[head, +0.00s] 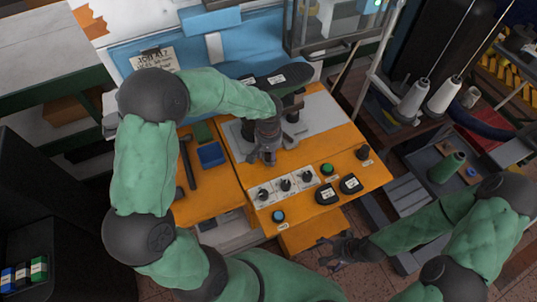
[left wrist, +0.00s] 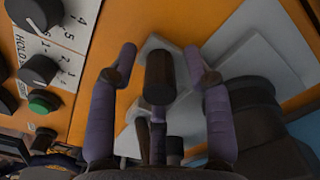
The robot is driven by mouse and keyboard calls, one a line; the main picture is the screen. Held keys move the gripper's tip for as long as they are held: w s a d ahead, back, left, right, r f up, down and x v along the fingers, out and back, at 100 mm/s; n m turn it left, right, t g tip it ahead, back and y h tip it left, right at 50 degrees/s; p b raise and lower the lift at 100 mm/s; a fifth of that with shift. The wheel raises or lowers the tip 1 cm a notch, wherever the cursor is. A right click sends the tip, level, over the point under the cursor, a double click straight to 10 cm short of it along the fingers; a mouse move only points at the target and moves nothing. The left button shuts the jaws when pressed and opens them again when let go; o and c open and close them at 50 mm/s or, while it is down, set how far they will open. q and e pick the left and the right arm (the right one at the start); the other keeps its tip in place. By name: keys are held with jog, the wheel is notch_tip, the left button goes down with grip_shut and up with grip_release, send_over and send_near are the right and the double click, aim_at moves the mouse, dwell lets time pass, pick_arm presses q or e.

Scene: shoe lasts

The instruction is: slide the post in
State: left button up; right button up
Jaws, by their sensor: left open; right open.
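A dark cylindrical post (left wrist: 160,78) shows in the left wrist view in front of a pale grey plate (left wrist: 222,48). My left gripper (left wrist: 160,54) is open, with one finger on each side of the post; contact cannot be told. In the head view my left gripper (head: 263,153) is low over the orange machine bench, at the front of the grey plate (head: 325,121), and hides the post there. A dark shoe last (head: 270,82) with a white label lies behind it. My right gripper (head: 341,254) is open and empty in front of the bench.
Knobs (head: 286,185), a green button (head: 327,169) and black labelled pieces (head: 350,184) are on the bench front. A blue tray (head: 210,154) and a hammer-like tool (head: 188,162) lie left. Thread cones (head: 414,98) stand right. A clear-walled cabinet (head: 330,25) stands behind.

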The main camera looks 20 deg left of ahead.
pick_arm(q)
grip_shut()
jog(key=w+d, duration=0.5)
jog(key=w, duration=0.1)
jog(key=w+d, duration=0.6)
jog(key=shift+w+d+f, duration=0.1)
jog(key=shift+w+d, duration=0.1)
jog(key=shift+w, duration=0.1)
jog(key=shift+w+d, duration=0.4)
jog(key=shift+w, duration=0.15)
jog(key=shift+c, duration=0.4)
grip_release()
jog(key=shift+o, duration=0.4)
jog(key=shift+w+d, duration=0.1)
jog(key=shift+d, duration=0.05)
